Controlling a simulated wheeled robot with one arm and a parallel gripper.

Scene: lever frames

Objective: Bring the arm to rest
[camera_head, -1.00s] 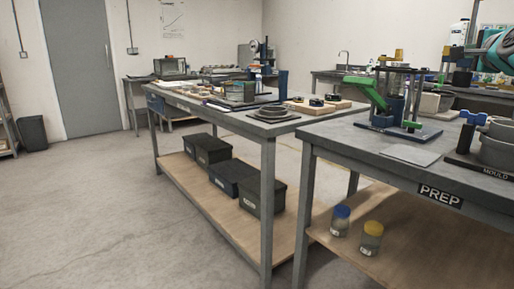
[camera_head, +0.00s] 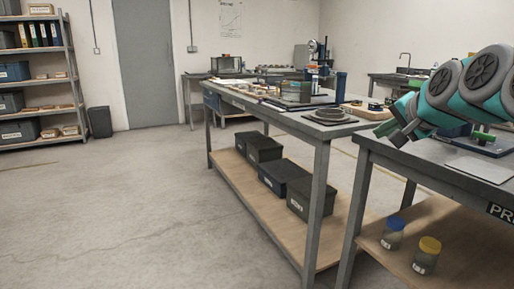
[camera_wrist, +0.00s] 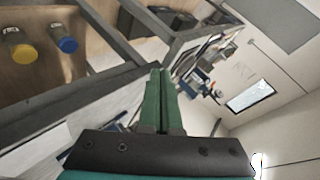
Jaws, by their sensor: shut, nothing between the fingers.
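My arm shows at the right of the head view in teal and grey, in front of the PREP table (camera_head: 440,178). My gripper (camera_head: 393,134) is at its lower left end, above the near left corner of that table. In the wrist view my gripper (camera_wrist: 160,72) has its two green fingers together with nothing between them. The arm hides part of the table top and most of the equipment on it.
A long workbench (camera_head: 328,130) with tools stands left of the PREP table, with dark bins (camera_head: 285,178) on its lower shelf. Two jars, blue-lidded (camera_head: 393,234) and yellow-lidded (camera_head: 426,256), stand below the PREP table. A shelf rack (camera_head: 72,80) stands far left. The left floor is clear.

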